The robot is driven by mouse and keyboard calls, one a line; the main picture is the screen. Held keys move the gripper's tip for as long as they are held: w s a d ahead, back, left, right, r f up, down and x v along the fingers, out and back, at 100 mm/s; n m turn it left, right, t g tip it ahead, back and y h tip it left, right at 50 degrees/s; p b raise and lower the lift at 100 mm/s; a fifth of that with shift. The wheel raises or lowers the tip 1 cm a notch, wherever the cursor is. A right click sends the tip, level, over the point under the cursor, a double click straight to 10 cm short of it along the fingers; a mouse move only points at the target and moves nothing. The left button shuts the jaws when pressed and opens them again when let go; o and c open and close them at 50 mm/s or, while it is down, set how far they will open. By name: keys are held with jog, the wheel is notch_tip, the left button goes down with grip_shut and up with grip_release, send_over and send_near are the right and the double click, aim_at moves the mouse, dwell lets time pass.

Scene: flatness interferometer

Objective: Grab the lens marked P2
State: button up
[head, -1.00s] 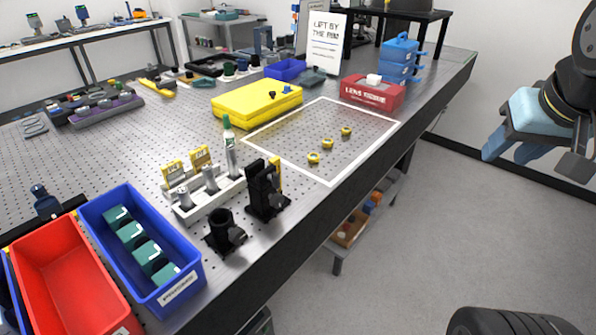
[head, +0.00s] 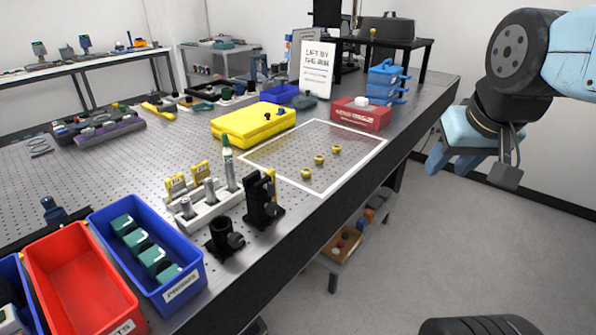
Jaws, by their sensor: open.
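Three small yellow-rimmed round pieces, which look like the lenses, sit in a row inside a white-outlined rectangle on the perforated metal table. They are a near lens (head: 306,173), a middle lens (head: 319,160) and a far lens (head: 336,149). Any marks on them are too small to read, so I cannot tell which is P2. My gripper (head: 436,165) is in the air at the right, beyond the table's right edge. It is open and empty, well apart from the lenses, and partly seen edge-on.
A yellow case (head: 253,124) and a red box (head: 360,113) stand behind the outlined area, with a sign (head: 316,70) telling to lift by the rim. A black mount (head: 262,200), a white holder rack (head: 212,201) and a blue bin (head: 185,287) stand nearer.

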jog(key=shift+o, duration=1)
jog(key=shift+w, duration=0.1)
jog(key=shift+o, duration=1.1)
jog(key=w+d+t+h, duration=0.1)
jog(key=w+d, duration=0.1)
jog(key=w, duration=0.3)
jog(key=shift+w+d+f, duration=0.15)
jog(key=shift+w+d, duration=0.1)
jog(key=shift+d, duration=0.1)
jog(key=w+f+n+t, duration=0.2)
jog(key=w+n, duration=0.1)
jog(key=w, duration=0.7)
jog(key=w+f+n+t, duration=0.2)
jog(key=w+f, duration=0.1)
jog(key=w, duration=0.7)
jog(key=n+g+y, duration=0.4)
jog(key=n+y, duration=0.4)
jog(key=y, duration=0.6)
send_near(310, 171)
jog(key=x, duration=0.9)
jog(key=shift+s, duration=0.1)
